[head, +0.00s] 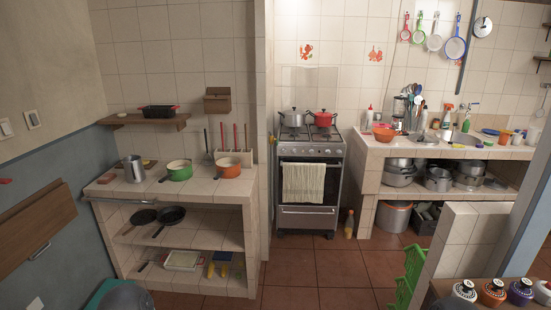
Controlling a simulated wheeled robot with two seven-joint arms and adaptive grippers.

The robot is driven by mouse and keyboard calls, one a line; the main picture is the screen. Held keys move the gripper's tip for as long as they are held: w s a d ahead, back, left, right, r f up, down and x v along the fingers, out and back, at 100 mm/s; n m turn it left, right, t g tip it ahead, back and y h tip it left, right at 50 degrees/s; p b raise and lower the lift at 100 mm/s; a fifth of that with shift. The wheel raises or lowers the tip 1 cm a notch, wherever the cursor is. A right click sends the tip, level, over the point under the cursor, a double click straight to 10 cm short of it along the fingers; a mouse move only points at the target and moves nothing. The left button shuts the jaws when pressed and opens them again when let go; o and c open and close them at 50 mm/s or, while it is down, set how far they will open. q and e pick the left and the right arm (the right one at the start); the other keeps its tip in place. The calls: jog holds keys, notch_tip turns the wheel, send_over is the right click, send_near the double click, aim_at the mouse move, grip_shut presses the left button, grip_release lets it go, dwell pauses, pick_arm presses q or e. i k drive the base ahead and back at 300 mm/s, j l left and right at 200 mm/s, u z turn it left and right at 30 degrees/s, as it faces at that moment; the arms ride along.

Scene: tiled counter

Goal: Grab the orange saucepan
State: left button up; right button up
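The orange saucepan (229,169) stands upright on the left tiled counter (200,191), near its right side. Its outside is orange, its rim looks pale, and a handle sticks out to the left toward a green saucepan (179,171). The green saucepan stands just left of it, with its handle also pointing left. Neither of my grippers is in view, and nothing is seen touching the orange saucepan.
A metal pitcher (134,169) stands left on the counter; a utensil holder (234,157) stands behind the orange saucepan. Dark pans (171,215) lie on the shelf below. A stove (309,180) stands to the right.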

aim_at(226, 168)
jog(key=i+z, duration=0.15)
jog(key=i, duration=0.5)
jog(key=i+j+z, duration=0.15)
jog(key=i, duration=0.5)
jog(key=i+j+z, duration=0.15)
jog(key=i, duration=0.55)
jog(key=i+l+u, duration=0.2)
jog(key=i+u, duration=0.15)
jog(key=i, duration=0.2)
jog(key=i+l+u, duration=0.35)
jog(key=i, duration=0.15)
